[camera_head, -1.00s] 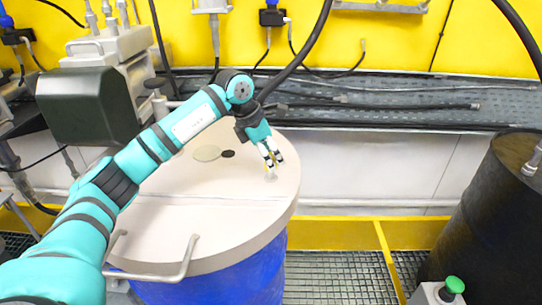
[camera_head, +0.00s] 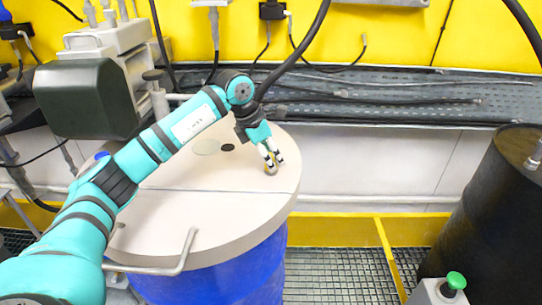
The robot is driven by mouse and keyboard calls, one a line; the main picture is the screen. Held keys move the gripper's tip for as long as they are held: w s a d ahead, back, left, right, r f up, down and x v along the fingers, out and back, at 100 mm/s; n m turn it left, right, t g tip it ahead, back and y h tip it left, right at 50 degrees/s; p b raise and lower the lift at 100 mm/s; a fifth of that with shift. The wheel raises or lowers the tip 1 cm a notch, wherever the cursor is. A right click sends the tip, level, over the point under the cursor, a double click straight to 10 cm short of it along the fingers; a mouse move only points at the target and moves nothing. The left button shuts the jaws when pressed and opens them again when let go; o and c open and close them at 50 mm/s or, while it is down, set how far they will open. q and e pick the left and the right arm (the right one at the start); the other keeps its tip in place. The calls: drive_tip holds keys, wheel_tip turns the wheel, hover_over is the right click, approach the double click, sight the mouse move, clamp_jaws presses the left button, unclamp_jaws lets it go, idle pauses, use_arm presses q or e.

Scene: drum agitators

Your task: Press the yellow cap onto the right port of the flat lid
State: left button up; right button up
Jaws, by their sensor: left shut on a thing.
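The flat beige lid (camera_head: 222,218) covers a blue drum (camera_head: 245,275) in the middle of the view. My left gripper (camera_head: 272,163) comes down over the lid's right side with its fingers shut on the small yellow cap (camera_head: 271,170). The cap is low, at or just above the lid surface at the right port. The fingers and cap hide that port, so I cannot tell whether the cap is seated. My right gripper is out of view.
A dark round spot (camera_head: 227,147) and a pale disc (camera_head: 206,147) are on the lid's far part. A metal handle (camera_head: 182,255) rises at the near edge. A black drum (camera_head: 490,220) and a green button (camera_head: 456,280) stand at the right.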

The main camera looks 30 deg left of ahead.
use_arm(q)
drive_tip(key=shift+f+b, duration=0.45)
drive_tip(key=shift+f, duration=0.25)
idle(0.4)
drive_tip(key=shift+s, duration=0.1)
drive_tip(key=shift+c, duration=0.3)
drive_tip(key=shift+f, duration=0.3)
drive_tip(key=shift+c, duration=1.4)
drive_tip(key=o, duration=1.2)
drive_tip(key=shift+o, duration=0.2)
drive_tip(key=shift+r, duration=0.25)
wheel_tip(320, 180, up, 4)
drive_tip(key=p, duration=0.2)
drive_tip(key=shift+p, duration=0.3)
